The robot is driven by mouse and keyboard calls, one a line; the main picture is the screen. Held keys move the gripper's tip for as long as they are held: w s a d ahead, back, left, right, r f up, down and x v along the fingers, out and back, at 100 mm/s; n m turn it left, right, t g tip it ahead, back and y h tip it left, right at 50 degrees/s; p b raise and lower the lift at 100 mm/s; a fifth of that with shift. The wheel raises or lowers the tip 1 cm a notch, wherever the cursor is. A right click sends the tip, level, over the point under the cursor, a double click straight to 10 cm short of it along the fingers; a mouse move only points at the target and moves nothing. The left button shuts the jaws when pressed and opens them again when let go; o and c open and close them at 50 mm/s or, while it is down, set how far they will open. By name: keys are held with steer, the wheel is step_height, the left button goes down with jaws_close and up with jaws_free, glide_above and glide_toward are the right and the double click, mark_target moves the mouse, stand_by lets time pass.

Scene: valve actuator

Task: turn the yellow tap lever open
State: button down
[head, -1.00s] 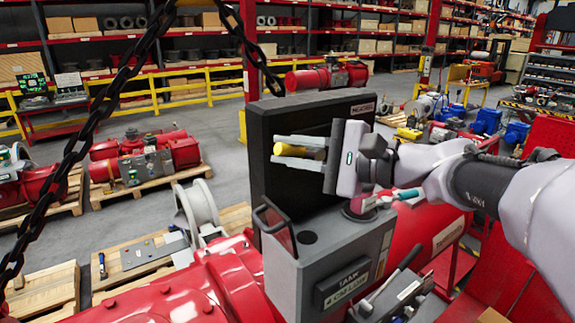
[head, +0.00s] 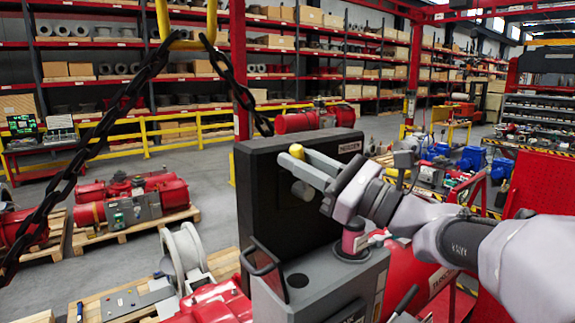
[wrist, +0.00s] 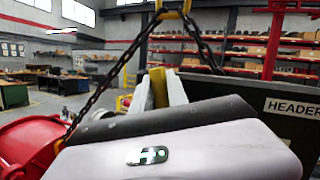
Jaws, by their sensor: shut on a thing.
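The yellow tap lever (head: 296,151) shows only as a small yellow end at my fingertips, in front of a dark upright panel (head: 265,192). My gripper (head: 300,171) is shut on the lever, with its grey fingers slanting up and left. In the wrist view, the lever (wrist: 158,88) is a yellow strip between the two pale fingers. The fingers and wrist hide most of the lever and its pivot.
A grey box (head: 335,284) with a dark handle (head: 262,258) stands below my gripper. A reddish knob (head: 353,238) sits on top, close under my wrist. Dark chains (head: 92,135) hang at the left. Red machinery (head: 215,303) lies lower left.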

steer(key=shift+w+d+r+m+t, duration=0.1)
steer(key=shift+w+d+m+t, duration=0.15)
steer(key=shift+m+t, duration=0.35)
steer(key=shift+w+d+r+m+t, duration=0.15)
steer(key=shift+d+m+t, duration=0.15)
steer(key=shift+m, duration=0.6)
steer(key=c, duration=1.6)
jaws_free()
steer(key=shift+f, duration=0.1)
steer(key=b+v, duration=0.6)
steer(key=v, duration=1.1)
steer(key=shift+s+d, duration=0.15)
